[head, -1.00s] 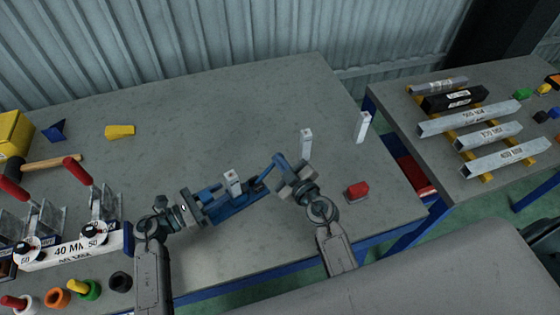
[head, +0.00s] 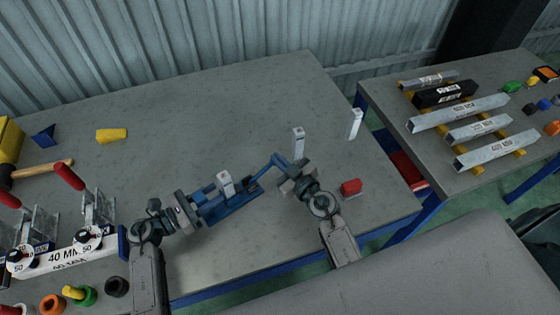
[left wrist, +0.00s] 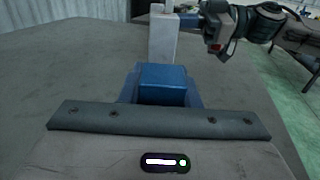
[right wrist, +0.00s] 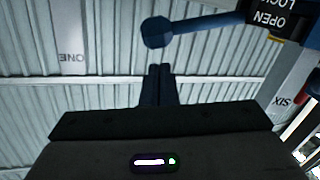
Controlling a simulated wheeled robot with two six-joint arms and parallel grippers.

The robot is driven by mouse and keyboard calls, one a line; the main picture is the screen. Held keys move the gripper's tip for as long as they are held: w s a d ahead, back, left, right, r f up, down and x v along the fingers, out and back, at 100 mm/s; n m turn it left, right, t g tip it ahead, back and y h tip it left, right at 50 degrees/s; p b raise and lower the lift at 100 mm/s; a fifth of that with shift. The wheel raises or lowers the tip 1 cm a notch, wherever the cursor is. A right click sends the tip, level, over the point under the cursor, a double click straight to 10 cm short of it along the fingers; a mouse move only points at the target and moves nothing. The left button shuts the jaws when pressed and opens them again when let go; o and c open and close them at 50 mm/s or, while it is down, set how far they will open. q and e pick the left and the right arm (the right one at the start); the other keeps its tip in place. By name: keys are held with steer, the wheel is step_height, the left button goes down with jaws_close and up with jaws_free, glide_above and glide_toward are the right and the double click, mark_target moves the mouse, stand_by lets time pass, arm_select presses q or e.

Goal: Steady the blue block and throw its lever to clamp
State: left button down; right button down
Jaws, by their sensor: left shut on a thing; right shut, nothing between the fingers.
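The blue block (head: 238,207) lies on the grey table with a pale upright post (head: 226,183) on it. My left gripper (head: 197,207) is shut on the block's left end, which also fills the jaw area in the left wrist view (left wrist: 163,82). The blue lever (head: 262,180) slants up and right from the block toward my right gripper (head: 277,161). In the right wrist view its round knob (right wrist: 157,32) is just beyond the shut, empty fingertips (right wrist: 158,70); contact is unclear. A label (right wrist: 272,18) reading "OPEN" shows upside down by the lever.
A red block (head: 351,187) lies right of my right gripper. Two pale posts (head: 298,142) (head: 355,123) stand behind it. Clamps on a "40 MM" bar (head: 68,254) and a hammer (head: 40,170) are at left.

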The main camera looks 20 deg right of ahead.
steer(key=a+r+v, duration=0.1)
steer(key=r+v, duration=0.1)
steer(key=v, duration=0.8)
steer(key=shift+s+d+r, duration=0.2)
steer(key=shift+s+r, duration=0.05)
steer(key=shift+s, duration=0.15)
arm_select(q)
steer(key=c, duration=0.8)
jaws_free()
steer(key=shift+o, duration=0.2)
steer(key=shift+a, duration=0.1)
steer(key=b+v, duration=0.2)
steer(key=v, duration=0.4)
steer(key=shift+a+f, duration=0.15)
steer(key=shift+a, duration=0.1)
steer(key=shift+s+a, duration=0.25)
steer(key=shift+a, duration=0.4)
arm_select(e)
step_height(320, 180, down, 2)
steer(key=shift+f, duration=0.1)
